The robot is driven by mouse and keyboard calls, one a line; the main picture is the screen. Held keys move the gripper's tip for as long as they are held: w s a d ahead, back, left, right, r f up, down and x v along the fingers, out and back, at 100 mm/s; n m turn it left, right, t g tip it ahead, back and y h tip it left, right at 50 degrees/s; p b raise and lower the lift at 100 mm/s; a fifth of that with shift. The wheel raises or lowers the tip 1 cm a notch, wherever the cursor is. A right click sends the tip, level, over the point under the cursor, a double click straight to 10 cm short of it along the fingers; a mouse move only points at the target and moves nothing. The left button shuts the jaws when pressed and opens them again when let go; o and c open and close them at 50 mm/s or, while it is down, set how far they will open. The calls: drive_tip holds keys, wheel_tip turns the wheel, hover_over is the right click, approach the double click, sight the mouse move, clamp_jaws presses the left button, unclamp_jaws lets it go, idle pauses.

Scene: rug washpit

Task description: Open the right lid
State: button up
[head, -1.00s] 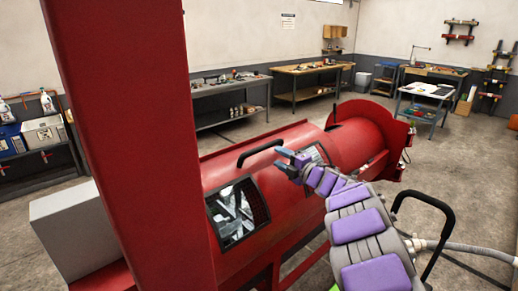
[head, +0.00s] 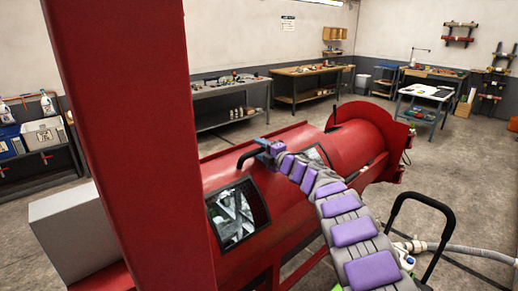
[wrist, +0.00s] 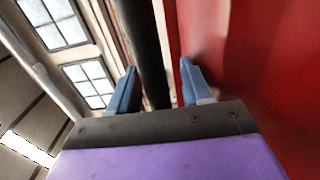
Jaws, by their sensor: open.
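The red drum machine (head: 290,190) lies across the middle of the head view, with a black bar handle (head: 246,157) on its upper side. My gripper (head: 266,146) is at the right part of this handle. In the wrist view, the black bar (wrist: 147,40) runs between the two blue fingers of my gripper (wrist: 158,68), with gaps on both sides. The fingers are open and straddle the bar. The lid looks closed; its edges are hard to make out, and my arm hides part of the drum's right side.
A red upright post (head: 125,130) blocks much of the left side. A barred window (head: 237,212) is in the drum's front. A black hoop rail (head: 430,203) and grey hose (head: 475,252) are at right. Workbenches (head: 232,88) line the back wall, with open floor before them.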

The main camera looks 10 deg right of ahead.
drive_tip(key=shift+w+a, duration=0.2)
drive_tip(key=shift+w, duration=0.1)
drive_tip(key=shift+c, duration=0.2)
clamp_jaws()
idle(0.4)
